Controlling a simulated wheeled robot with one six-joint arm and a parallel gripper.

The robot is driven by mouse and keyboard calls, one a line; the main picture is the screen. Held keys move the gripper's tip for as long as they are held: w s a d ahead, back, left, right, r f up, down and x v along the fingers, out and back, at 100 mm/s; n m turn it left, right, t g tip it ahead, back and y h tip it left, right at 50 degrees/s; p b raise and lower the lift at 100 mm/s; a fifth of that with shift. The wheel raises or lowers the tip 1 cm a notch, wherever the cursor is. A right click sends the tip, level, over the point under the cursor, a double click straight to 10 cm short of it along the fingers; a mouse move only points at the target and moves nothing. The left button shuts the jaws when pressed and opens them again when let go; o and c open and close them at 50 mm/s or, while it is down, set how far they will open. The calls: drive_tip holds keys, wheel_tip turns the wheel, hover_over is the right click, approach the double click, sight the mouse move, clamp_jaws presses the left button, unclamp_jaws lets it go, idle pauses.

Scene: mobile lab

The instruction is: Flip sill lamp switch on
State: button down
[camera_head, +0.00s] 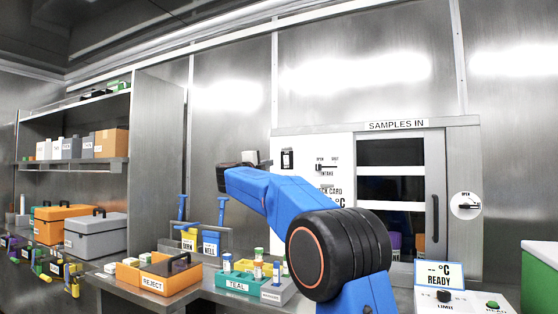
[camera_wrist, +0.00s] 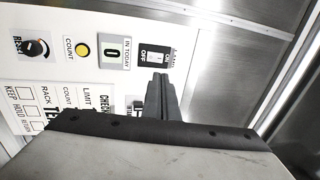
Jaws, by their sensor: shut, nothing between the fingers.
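A black switch plate marked ON and OFF (camera_wrist: 155,57) sits on the white panel in the wrist view, with a small white part in it. Its side label is too small to read, and I cannot tell which way the switch is set. My gripper (camera_wrist: 158,78) is shut and empty, its dark fingertips just below the plate in the picture. I cannot tell if they touch it. In the head view my gripper (camera_head: 249,158) is up near the white panel's left part, and a black switch-like plate (camera_head: 287,158) shows just right of it.
The panel also bears an IN TODAY counter (camera_wrist: 113,53), a yellow COUNT button (camera_wrist: 82,49) and a RESET knob (camera_wrist: 37,49). The SAMPLES IN hatch (camera_head: 395,170) is to the right. Below stand a teal rack (camera_head: 237,285) and an orange REJECT bin (camera_head: 157,283).

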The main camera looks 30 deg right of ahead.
sight(286, 156)
drive_tip(key=x, duration=1.3)
drive_tip(key=shift+w+d, duration=0.1)
drive_tip(key=shift+d, duration=0.05)
drive_tip(key=shift+w+d+r, duration=0.15)
drive_tip(key=shift+w+d, duration=0.05)
drive_tip(key=shift+d, duration=0.05)
drive_tip(key=shift+w+d+r, duration=0.1)
drive_tip(key=shift+d+r, duration=0.05)
idle(0.3)
drive_tip(key=s+a+r, duration=0.2)
drive_tip(key=s+a, duration=0.6)
drive_tip(key=a, duration=0.3)
drive_tip(key=shift+s+r, duration=0.25)
drive_tip(key=shift+r, duration=0.05)
